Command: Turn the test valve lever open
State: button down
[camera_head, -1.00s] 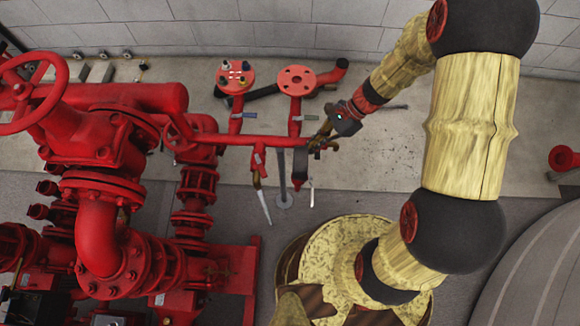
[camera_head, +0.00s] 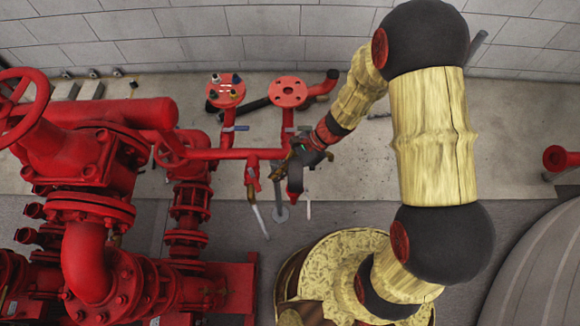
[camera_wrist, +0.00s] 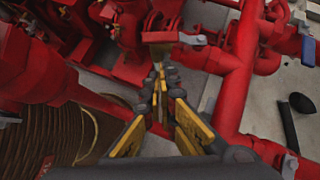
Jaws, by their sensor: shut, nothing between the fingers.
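My gripper (camera_head: 281,173) is by the lower right end of the thin red pipe (camera_head: 225,154) in the head view. In the wrist view my gripper's dark and yellow fingers (camera_wrist: 160,78) are closed together and empty. A second pale bar (camera_head: 308,209) is partly hidden by my gripper. I cannot tell which part is the test valve lever, or whether the fingers touch anything.
Large red pump pipework (camera_head: 95,240) fills the left. Open concrete floor (camera_head: 420,150) lies to the right, below a block wall (camera_head: 270,38).

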aim_at(254, 179)
jog(key=shift+s+a+r, duration=0.1)
jog(key=shift+s+a, duration=0.15)
jog(key=shift+a, duration=0.4)
jog(key=shift+s+a, duration=0.2)
jog(key=shift+a, duration=0.4)
jog(key=s+a, duration=0.2)
jog(key=shift+s+a, duration=0.2)
jog(key=shift+s, duration=0.1)
